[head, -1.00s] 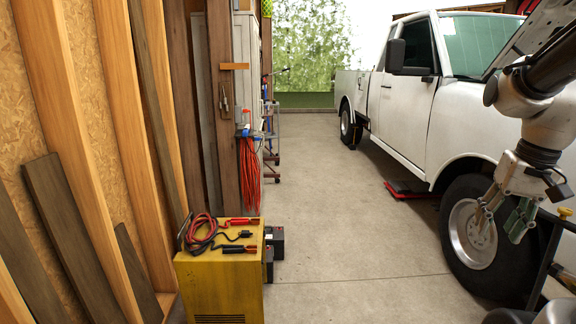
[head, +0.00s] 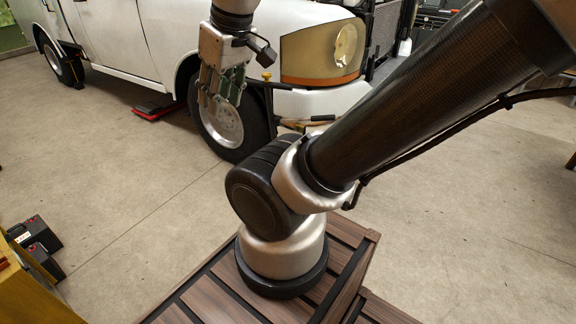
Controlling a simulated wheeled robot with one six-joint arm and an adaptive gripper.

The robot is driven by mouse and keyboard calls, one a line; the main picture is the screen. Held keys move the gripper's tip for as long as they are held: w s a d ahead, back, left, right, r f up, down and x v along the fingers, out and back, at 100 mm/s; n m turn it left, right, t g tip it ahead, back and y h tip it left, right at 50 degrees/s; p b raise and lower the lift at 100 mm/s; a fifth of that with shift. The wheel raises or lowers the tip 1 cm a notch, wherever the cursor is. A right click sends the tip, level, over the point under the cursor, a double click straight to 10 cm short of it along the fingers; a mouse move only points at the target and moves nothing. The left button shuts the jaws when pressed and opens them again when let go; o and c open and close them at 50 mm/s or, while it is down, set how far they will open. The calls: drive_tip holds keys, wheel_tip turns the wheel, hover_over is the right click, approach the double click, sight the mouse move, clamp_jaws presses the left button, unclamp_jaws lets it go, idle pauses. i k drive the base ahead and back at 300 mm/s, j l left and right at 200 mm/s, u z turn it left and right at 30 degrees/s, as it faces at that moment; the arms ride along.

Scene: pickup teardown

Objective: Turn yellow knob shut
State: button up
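A small yellow knob (head: 266,75) shows by the front of the white pickup, just below the headlight and above a dark bar. It is too small to tell how it is turned. My gripper (head: 219,98) hangs fingers-down to the left of the knob, in front of the truck's front wheel. Its greenish fingers are spread apart, with nothing seen between them. It looks apart from the knob, though the depth between them is hard to judge.
The white pickup (head: 125,38) fills the back, with its front wheel (head: 222,125) behind my gripper. A red low item (head: 157,109) lies on the floor beside it. Black batteries (head: 35,235) and a yellow cabinet (head: 30,300) stand at lower left. The middle floor is clear.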

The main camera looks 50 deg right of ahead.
sight(266, 76)
drive_tip(key=k+l+z, duration=0.1)
drive_tip(key=z, duration=0.15)
drive_tip(key=l+z, duration=0.3)
drive_tip(key=j+z, duration=0.15)
drive_tip(key=z, duration=0.2)
drive_tip(key=j+z, duration=0.2)
drive_tip(key=z, duration=0.15)
drive_tip(key=j+z, duration=0.15)
drive_tip(key=z, duration=0.2)
